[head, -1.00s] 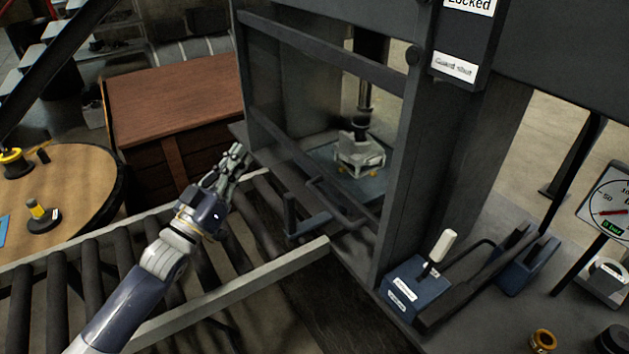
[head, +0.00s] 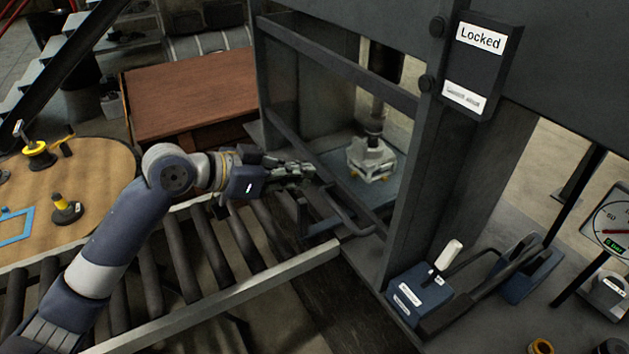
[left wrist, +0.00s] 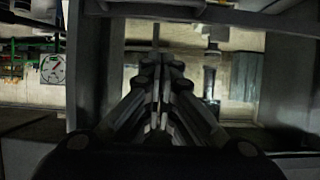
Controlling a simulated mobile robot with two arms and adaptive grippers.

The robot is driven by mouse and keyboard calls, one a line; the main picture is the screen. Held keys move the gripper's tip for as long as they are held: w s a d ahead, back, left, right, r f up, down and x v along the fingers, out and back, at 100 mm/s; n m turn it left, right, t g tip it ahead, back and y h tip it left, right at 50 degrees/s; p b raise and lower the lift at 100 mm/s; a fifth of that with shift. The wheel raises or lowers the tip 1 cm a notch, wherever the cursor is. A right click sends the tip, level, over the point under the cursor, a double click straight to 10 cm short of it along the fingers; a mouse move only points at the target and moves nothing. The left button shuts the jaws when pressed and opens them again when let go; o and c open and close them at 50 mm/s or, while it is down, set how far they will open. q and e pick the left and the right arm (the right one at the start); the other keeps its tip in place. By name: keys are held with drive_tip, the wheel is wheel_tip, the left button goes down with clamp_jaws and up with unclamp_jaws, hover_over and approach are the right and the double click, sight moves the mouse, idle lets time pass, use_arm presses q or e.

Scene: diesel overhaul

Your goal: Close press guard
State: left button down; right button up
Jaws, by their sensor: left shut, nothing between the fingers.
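The press (head: 468,150) has a dark frame with a guard across its front opening. The guard's upper crossbar (head: 335,62) runs slantwise across the opening, and a dark bar handle (head: 345,212) shows low down. I cannot tell from the frames whether the guard is fully down. Inside stands a pale metal part (head: 371,157) under the ram. My left gripper (head: 308,170) is shut and empty at the lower front of the opening, close to the handle; contact cannot be told. In the left wrist view the closed fingers (left wrist: 160,95) point toward the press interior. My right gripper is out of view.
A sign box (head: 480,62) reads "Locked", with a smaller blurred label below. A blue lever box (head: 420,293) stands right of the opening. A roller conveyor (head: 225,255) leads to the press; a round table (head: 100,190) and wooden chest (head: 185,92) lie left.

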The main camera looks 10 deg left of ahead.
use_arm(q)
drive_tip(key=w+d+f+p, duration=0.3)
drive_tip(key=d+f, duration=0.3)
drive_tip(key=f, duration=0.2)
drive_tip(key=shift+w, duration=0.75)
